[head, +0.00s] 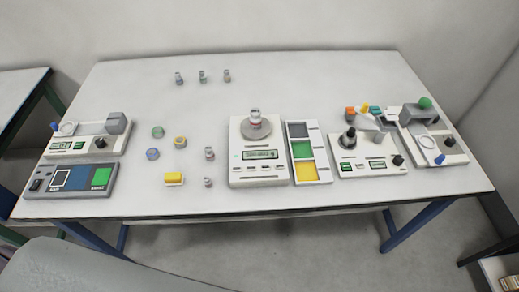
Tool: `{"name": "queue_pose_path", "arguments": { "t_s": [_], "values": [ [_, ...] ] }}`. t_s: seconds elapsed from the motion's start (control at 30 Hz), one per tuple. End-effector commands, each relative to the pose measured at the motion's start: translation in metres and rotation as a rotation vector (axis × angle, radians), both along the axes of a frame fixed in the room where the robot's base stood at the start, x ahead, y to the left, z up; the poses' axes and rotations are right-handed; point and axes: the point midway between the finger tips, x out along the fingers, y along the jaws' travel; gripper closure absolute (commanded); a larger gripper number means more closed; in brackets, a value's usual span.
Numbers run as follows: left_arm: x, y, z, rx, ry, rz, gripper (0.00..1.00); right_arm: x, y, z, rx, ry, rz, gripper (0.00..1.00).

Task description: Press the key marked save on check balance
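A white balance (246,172) stands near the middle of the table, with a round grey pan (264,132), a lit green display (260,155) and small keys along its front edge. A small pale container (255,114) stands on the pan. A key panel (72,181) at the left end has dark, blue, grey and green keys. Other white instruments stand at the left (112,143) and right (377,163). The lettering is too small to read, so I cannot tell which instrument is the check balance or which key says save. Neither of my grippers is in view.
A tray (301,129) with grey, green and yellow sections touches or nearly touches the balance's right side. The white table (330,85) is clear at the back middle.

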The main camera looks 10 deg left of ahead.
Motion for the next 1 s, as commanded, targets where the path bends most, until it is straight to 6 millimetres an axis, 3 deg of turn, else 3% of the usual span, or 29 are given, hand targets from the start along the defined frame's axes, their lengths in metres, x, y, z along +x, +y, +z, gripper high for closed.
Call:
{"name": "queue_pose_path", "arguments": {
  "t_s": [0.07,0.4,1.0],
  "values": [
    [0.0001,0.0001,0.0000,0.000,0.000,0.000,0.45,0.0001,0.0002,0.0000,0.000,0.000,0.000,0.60],
    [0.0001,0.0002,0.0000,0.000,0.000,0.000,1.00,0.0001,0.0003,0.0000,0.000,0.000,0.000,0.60],
    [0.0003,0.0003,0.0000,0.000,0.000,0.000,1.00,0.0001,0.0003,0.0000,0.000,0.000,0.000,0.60]
  ]
}}
